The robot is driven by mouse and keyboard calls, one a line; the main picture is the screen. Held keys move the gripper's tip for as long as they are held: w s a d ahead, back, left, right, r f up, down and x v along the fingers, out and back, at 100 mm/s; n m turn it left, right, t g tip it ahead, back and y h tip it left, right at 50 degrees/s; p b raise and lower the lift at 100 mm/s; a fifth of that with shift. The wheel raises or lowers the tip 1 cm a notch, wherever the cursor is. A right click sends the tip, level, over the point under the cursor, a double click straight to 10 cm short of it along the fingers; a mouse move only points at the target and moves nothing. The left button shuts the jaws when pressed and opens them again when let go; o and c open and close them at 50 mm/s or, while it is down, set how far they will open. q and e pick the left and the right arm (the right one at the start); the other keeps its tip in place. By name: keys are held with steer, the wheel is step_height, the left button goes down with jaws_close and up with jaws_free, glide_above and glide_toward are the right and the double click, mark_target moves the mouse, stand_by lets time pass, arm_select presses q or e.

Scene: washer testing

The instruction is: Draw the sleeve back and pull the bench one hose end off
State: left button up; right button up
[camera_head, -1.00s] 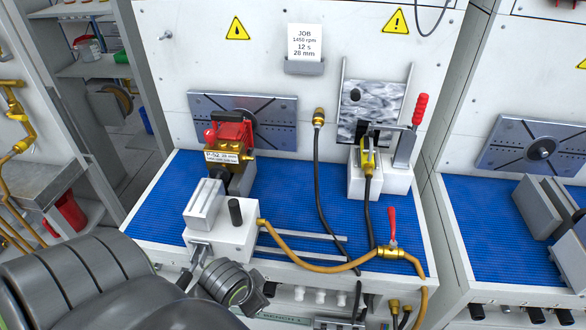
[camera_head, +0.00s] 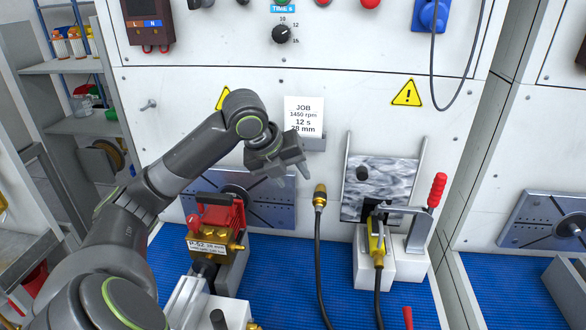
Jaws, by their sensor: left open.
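The brass hose end (camera_head: 319,195) is on the bench's white back panel, and a black hose (camera_head: 319,255) hangs from it down to the blue mat. The sleeve on it is too small to make out apart from the rest of the brass. My left gripper (camera_head: 296,170) is open and empty, just above and left of the hose end, in front of the panel below the job card. It is apart from the hose end in the picture; the gap in depth is hard to tell. My right gripper is not in view.
A red and brass pump (camera_head: 216,230) stands left on the blue mat (camera_head: 290,275), partly behind my left arm. A clamp with a red handle (camera_head: 437,190) and a yellow fitting (camera_head: 377,245) stands right. The job card (camera_head: 303,115) hangs above. Mat between them holds only the hose.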

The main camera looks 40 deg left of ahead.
arm_select(q)
steer(key=p, duration=0.3)
glide_toward(317, 208)
steer(key=x, duration=0.9)
steer(key=shift+w+f, duration=0.1)
steer(key=shift+f, duration=0.05)
jaws_close()
